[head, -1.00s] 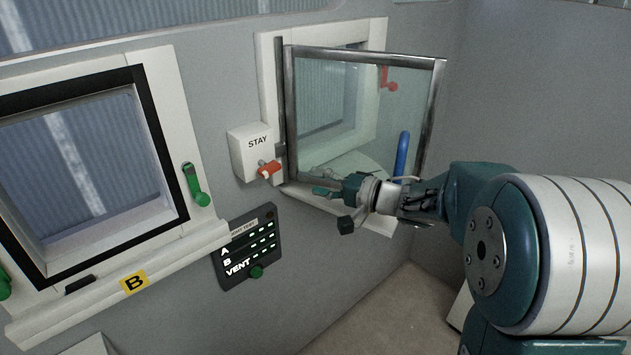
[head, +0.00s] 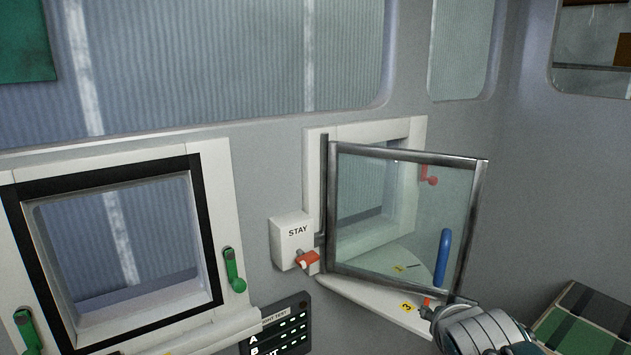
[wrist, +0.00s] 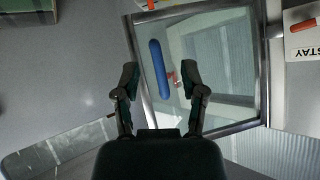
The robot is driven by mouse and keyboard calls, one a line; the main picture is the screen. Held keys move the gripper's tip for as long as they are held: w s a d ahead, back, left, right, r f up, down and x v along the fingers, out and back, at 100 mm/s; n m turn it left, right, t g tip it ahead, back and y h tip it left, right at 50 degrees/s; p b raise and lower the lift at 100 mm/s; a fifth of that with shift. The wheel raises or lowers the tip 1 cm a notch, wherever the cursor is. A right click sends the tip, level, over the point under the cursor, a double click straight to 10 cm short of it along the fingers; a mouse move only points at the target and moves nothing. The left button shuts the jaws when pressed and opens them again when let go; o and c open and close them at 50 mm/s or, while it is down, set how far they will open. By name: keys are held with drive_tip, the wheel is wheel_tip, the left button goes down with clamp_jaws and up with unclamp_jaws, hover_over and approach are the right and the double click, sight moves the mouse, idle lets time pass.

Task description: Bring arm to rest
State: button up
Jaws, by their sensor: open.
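My gripper (wrist: 159,78) is open and empty in the wrist view, its two fingers apart. The open glass window panel (wrist: 228,62) with its blue handle (wrist: 159,68) lies beyond the fingers. I cannot tell exactly how far off it is. In the head view, my arm shows only as a white and teal part at the bottom right, below the panel (head: 403,215). The fingers are not clear there. The blue handle (head: 442,257) stands upright at the panel's right side.
A white STAY box (head: 292,241) with a red lever (head: 307,259) is beside the panel's hinge side. A black-framed window (head: 120,235) with green handles (head: 234,270) is at left. A dark switch panel (head: 277,327) is below. A green plaid item (head: 580,320) lies at lower right.

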drive_tip(key=s+a+f+n+g+y, duration=0.1)
drive_tip(key=s+a+f+n+g, duration=0.1)
drive_tip(key=s, duration=0.5)
drive_tip(key=s+a+f+n+g+y, duration=0.1)
drive_tip(key=s+a+f+n+g, duration=0.1)
drive_tip(key=s, duration=0.5)
drive_tip(key=shift+s+a+f+n+g, duration=0.2)
drive_tip(key=shift+f+n+g, duration=0.1)
drive_tip(key=shift+f+g, duration=0.45)
